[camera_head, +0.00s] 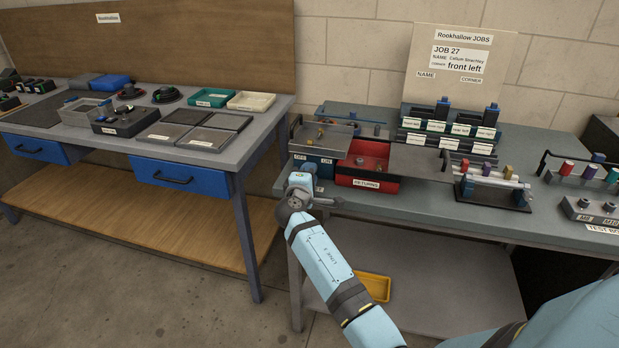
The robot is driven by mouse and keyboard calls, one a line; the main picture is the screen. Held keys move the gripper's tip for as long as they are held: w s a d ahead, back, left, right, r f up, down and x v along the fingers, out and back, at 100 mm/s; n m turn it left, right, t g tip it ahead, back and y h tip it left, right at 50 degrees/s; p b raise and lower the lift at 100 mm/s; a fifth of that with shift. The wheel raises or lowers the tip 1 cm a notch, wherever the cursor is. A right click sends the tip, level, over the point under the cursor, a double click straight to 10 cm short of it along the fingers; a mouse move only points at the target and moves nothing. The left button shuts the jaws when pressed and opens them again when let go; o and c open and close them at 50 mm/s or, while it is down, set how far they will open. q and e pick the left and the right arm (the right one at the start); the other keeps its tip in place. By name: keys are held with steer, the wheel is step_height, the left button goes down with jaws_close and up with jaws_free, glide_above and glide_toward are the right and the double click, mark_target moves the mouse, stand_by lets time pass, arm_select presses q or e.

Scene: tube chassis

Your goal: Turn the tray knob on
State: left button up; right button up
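A dark blue tray box (338,172) stands at the left front of the right-hand bench, with an OFF label and an ON label on its front. Small brown pieces lie in the tray on top. A small blue part shows between and below the labels, just above my wrist; I cannot tell if it is the knob, or which way the knob points. My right gripper (318,200) is in front of this box at the bench's front edge. Its fingers are small and partly hidden by my wrist, so its opening is unclear. My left gripper is out of view.
A red RETURNS bin (368,183) stands right of the tray box. A rack of colored-capped tubes (493,192) and a job board (460,70) are farther right and behind. A yellow bin (375,287) sits on the lower shelf. A gap separates the left bench (225,165).

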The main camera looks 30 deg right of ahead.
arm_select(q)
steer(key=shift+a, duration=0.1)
arm_select(e)
steer(key=o, duration=0.7)
steer(key=shift+c, duration=0.2)
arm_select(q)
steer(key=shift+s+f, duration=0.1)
arm_select(e)
steer(key=shift+a, duration=0.1)
